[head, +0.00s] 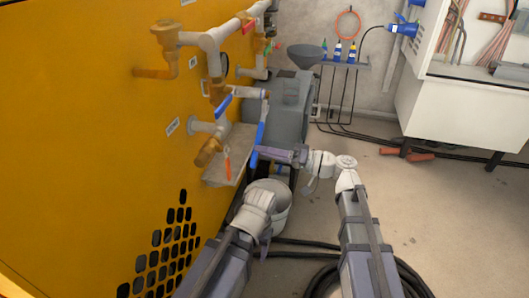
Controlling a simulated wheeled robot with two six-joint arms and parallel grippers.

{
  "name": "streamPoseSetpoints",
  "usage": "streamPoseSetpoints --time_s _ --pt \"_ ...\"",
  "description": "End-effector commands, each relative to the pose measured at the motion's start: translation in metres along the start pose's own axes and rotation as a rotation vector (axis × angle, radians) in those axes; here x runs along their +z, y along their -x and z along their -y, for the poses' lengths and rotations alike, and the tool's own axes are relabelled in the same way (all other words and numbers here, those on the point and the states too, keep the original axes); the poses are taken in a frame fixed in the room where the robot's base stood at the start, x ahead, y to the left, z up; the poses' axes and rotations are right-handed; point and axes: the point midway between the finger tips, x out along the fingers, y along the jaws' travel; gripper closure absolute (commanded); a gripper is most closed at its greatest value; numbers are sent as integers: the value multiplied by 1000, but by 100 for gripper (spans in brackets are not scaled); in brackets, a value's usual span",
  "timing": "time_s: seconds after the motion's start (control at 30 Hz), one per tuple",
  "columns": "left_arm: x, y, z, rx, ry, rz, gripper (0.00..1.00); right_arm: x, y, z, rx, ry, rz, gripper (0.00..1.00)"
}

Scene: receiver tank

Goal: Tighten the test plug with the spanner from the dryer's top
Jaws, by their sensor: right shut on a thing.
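My right gripper (264,153) is shut on a long blue bar (262,123), which looks like the spanner. The bar stands nearly upright in the jaws, in front of a grey unit (292,108) that may be the dryer. Brass fittings (208,152) sit on the pipework left of the gripper. I cannot tell which of them is the test plug, or whether the bar touches any fitting. My left arm comes in low, and its wrist covers part of a pale bucket; the left jaws do not show.
The yellow cabinet (80,130) fills the left side, with pipes and a blue-handled valve (224,104) projecting. A small rack (346,64) with bottles stands behind. A white open cabinet (445,112) is at right. Black hoses (310,243) lie on the floor; right-hand floor is mostly free.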

Motion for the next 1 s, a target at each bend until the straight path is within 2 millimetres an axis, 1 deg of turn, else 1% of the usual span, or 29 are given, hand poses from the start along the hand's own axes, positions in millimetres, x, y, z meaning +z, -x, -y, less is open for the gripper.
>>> streamPoseSetpoints --time_s 0.47,1.0 --pt "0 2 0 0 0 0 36 -3 0 0 -1 0 -1 100" --pt "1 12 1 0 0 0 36 -20 -1 1 -1 0 -1 100"
